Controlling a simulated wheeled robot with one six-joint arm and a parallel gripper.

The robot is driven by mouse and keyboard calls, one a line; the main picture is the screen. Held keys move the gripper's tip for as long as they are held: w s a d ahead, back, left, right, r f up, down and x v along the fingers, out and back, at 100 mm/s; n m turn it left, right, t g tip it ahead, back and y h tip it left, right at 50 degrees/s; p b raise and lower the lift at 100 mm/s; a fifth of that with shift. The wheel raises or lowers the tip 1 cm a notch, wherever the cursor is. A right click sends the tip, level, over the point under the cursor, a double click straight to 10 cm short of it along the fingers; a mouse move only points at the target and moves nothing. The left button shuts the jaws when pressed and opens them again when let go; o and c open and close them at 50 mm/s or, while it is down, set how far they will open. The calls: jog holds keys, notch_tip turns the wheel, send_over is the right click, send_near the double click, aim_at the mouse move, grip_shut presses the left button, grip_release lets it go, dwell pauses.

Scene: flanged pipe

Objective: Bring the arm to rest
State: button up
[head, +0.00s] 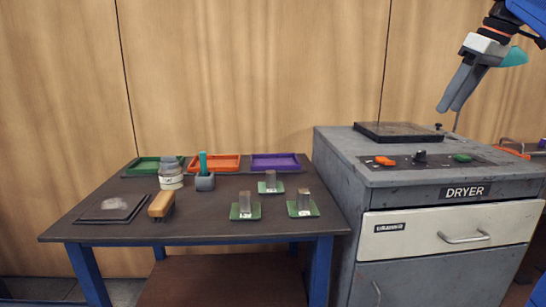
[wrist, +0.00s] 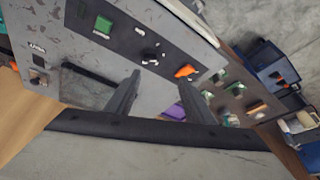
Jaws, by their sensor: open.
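My gripper (head: 457,88) hangs above the right part of the grey dryer (head: 340,162) in the head view, its two grey fingers pointing down and to the left. In the wrist view my gripper (wrist: 155,98) shows both fingers spread apart with nothing held between them. Below it in that view are the dryer's control panel (wrist: 119,34) and a dark bar along a pale grey plate. The fingers appear clear of the dryer top in the head view.
Left of the dryer stands a dark table (head: 205,225) with green, orange (head: 214,162) and purple (head: 277,162) trays, a jar (head: 171,178), a wooden-handled brush (head: 161,205) and three metal pieces on green bases. The dryer carries a dark plate (head: 398,132) on top. Open air lies left of my gripper.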

jog(key=s+a+f+m, duration=0.2)
jog(key=s+a+f, duration=0.3)
jog(key=f, duration=0.8)
jog(key=s+a+f+m+h, duration=0.1)
jog(key=s+a+f, duration=0.5)
jog(key=s+f, duration=0.4)
jog(key=s+a+f+m+t+h, duration=0.1)
jog(key=s+a+f, duration=0.5)
jog(key=f, duration=1.1)
jog(key=shift+s+f+m, duration=0.15)
jog(key=shift+s+m, duration=0.65)
jog(key=shift+s, duration=0.4)
